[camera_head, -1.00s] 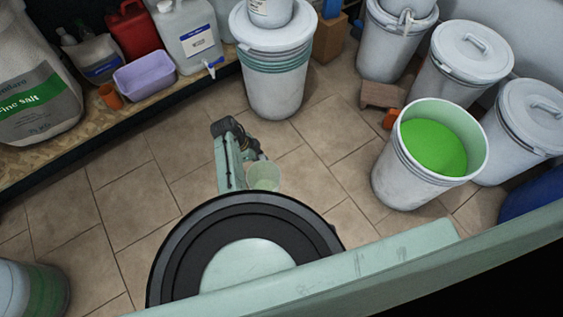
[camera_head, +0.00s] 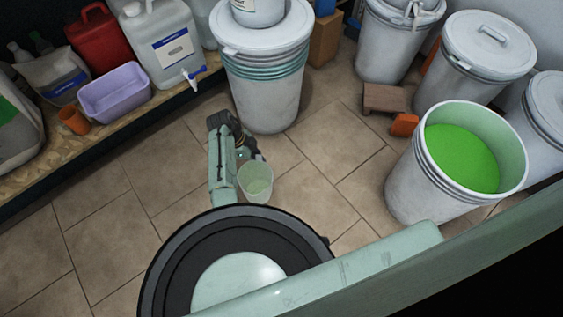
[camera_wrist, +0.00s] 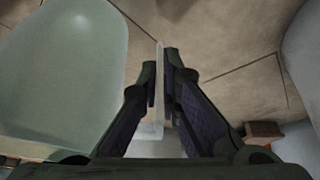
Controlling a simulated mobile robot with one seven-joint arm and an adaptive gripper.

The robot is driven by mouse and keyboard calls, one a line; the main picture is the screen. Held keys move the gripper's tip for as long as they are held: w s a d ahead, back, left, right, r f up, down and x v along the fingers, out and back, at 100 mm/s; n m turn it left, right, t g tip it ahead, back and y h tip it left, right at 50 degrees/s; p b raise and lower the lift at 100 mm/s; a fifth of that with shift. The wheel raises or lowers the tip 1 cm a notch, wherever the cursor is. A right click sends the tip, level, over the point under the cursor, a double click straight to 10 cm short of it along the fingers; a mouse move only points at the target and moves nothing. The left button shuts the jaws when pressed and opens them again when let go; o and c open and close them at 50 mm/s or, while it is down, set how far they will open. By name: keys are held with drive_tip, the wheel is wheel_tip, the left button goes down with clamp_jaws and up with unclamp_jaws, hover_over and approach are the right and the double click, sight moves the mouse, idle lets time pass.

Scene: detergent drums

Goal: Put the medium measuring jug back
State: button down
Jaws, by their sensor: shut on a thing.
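A translucent pale-green measuring jug (camera_head: 256,184) hangs beside my gripper (camera_head: 244,156) above the tiled floor. In the wrist view the body of the jug (camera_wrist: 65,75) fills the left side. Its thin upright handle runs between the two fingers of my gripper (camera_wrist: 164,65), which are shut on it. The jug looks roughly upright, with its open mouth visible from above. I cannot make out whether anything is in it. No other clear measuring jug stands out, though a small orange cup (camera_head: 73,119) is on the low shelf at left.
The wooden shelf (camera_head: 140,112) also holds a purple tub (camera_head: 114,93), a tapped canister (camera_head: 165,50) and a red can (camera_head: 98,35). A lidded drum (camera_head: 265,98) stands ahead. An open drum (camera_head: 410,185) of green contents stands right, near an orange block (camera_head: 404,125). Floor tiles at left are clear.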

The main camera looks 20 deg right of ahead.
drive_tip(key=d+f+b, duration=0.1)
drive_tip(key=d+b, duration=0.1)
drive_tip(key=d, duration=0.1)
drive_tip(key=w+d+f+b, duration=0.1)
drive_tip(key=d+f+b, duration=0.1)
drive_tip(key=d+b, duration=0.1)
drive_tip(key=w+d+f+b, duration=0.1)
drive_tip(key=d+f+b, duration=0.1)
drive_tip(key=d, duration=0.2)
drive_tip(key=shift+w+d+b, duration=0.2)
drive_tip(key=shift+d+b, duration=0.1)
drive_tip(key=shift+b, duration=0.1)
drive_tip(key=shift+r, duration=0.25)
drive_tip(key=c, duration=2.3)
unclamp_jaws()
drive_tip(key=shift+f, duration=0.2)
drive_tip(key=o, duration=0.5)
drive_tip(key=shift+r, duration=0.3)
drive_tip(key=p+v, duration=0.3)
drive_tip(key=v, duration=0.8)
drive_tip(key=shift+a+r, duration=0.25)
drive_tip(key=shift+r, duration=0.1)
